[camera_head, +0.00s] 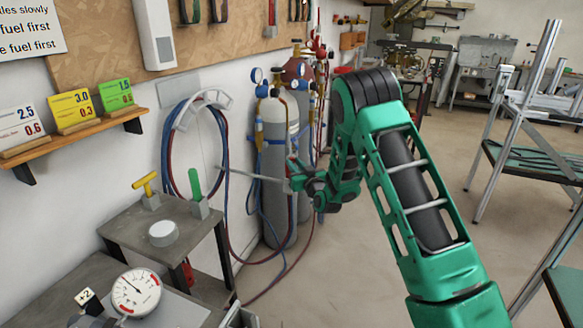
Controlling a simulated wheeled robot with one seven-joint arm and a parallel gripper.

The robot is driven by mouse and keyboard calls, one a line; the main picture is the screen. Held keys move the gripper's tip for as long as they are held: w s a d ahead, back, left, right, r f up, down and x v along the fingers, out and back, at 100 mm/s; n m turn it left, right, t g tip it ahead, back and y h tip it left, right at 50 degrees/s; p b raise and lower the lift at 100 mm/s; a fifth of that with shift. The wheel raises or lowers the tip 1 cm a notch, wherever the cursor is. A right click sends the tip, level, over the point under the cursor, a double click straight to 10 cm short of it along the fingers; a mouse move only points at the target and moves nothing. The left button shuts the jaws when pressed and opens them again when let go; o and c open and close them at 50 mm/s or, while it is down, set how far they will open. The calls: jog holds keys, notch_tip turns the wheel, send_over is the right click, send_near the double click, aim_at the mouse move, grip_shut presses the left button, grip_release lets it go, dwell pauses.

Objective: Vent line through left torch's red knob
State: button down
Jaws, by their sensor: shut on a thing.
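My gripper (293,181) is at the middle of the picture, at the end of my green arm, in front of the gas cylinders. It is shut on a thin grey rod (240,174) that sticks out to the left, tilted slightly. The fingers are small and partly hidden, and I cannot tell whether the rod belongs to a torch. A small red part (188,273) shows below the grey stand at the left; I cannot tell whether it is a torch's red knob. Red and blue hoses (168,150) hang coiled on a white wall holder (210,98).
Grey cylinders (274,140) with gauges stand by the wall behind my gripper. A grey stand (118,228) carries a yellow T-handle (146,183), a green handle (194,184) and a white disc (163,233). A dial gauge (136,292) sits in front. Floor right of the cylinders is clear.

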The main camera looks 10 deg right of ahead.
jog(key=shift+d+m, duration=0.1)
jog(key=shift+m, duration=2.7)
jog(key=shift+f+m, duration=0.15)
jog(key=shift+m, duration=0.55)
jog(key=c, duration=1.6)
grip_release()
jog(key=shift+o, duration=0.2)
